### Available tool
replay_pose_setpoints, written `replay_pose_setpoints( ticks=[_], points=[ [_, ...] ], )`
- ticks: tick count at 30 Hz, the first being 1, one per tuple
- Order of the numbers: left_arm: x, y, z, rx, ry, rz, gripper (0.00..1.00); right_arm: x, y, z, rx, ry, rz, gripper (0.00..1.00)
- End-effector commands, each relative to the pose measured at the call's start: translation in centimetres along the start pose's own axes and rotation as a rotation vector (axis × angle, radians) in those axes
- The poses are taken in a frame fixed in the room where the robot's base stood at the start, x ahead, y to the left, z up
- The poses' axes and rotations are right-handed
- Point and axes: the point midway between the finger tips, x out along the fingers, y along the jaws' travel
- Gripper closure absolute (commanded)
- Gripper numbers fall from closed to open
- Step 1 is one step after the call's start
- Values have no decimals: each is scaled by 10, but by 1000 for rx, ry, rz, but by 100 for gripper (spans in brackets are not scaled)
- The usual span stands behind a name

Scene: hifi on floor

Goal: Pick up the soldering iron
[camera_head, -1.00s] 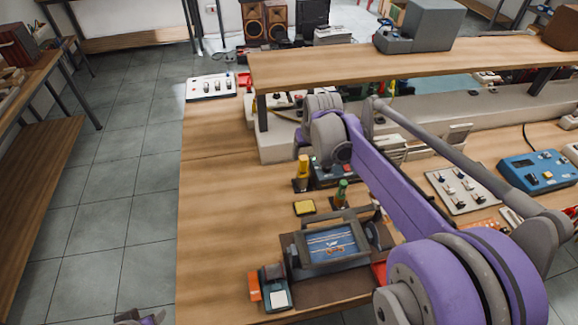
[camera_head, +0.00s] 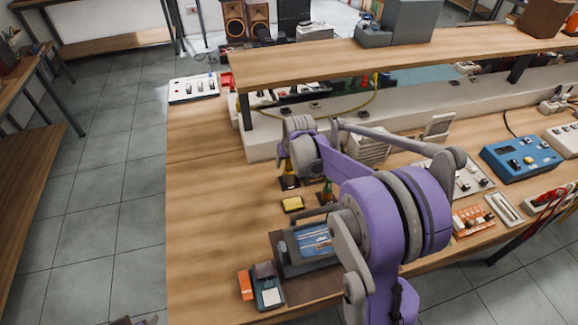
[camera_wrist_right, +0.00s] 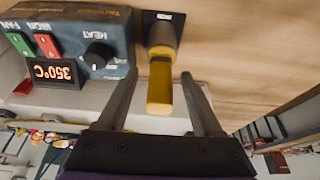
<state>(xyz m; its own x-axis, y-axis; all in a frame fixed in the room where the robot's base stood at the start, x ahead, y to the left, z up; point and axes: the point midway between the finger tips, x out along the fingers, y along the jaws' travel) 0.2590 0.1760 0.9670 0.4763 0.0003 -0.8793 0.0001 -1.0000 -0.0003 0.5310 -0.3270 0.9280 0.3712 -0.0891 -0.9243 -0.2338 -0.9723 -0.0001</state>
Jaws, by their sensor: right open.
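The soldering iron (camera_wrist_right: 161,82) has a yellow handle and sits in a small dark stand (camera_wrist_right: 163,17) on the wooden bench. In the head view its handle is mostly hidden by my right wrist, and the stand base (camera_head: 289,183) shows just below. In the right wrist view my right gripper (camera_wrist_right: 159,78) is open, one finger on each side of the yellow handle, with gaps between. A dark soldering station (camera_wrist_right: 75,40) with a lit 350°C display stands beside the iron.
A yellow sponge tray (camera_head: 292,204), a screen device (camera_head: 300,250) and a small teal meter (camera_head: 267,290) lie in front of the stand. A raised wooden shelf (camera_head: 400,48) runs behind. A blue box (camera_head: 530,157) is at right.

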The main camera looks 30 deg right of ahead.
Motion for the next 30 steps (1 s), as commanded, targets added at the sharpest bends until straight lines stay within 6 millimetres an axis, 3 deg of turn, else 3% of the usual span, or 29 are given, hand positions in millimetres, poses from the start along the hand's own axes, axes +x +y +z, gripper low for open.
replay_pose_setpoints(
  ticks=[5, 15, 17, 26, 30],
  points=[
    [0, 0, 0, 0, 0, 0, 50, 0, 0, 0, 0, 0, 0, 32],
    [0, 0, 0, 0, 0, 0, 50, 0, 0, 0, 0, 0, 0, 92],
    [0, 0, 0, 0, 0, 0, 50, 0, 0, 0, 0, 0, 0, 100],
    [0, 0, 0, 0, 0, 0, 50, -2, 0, -1, 0, 0, 0, 100],
    [-1, 0, -1, 0, 1, 0, 50, -16, 0, -7, 0, 0, 0, 100]
  ],
)
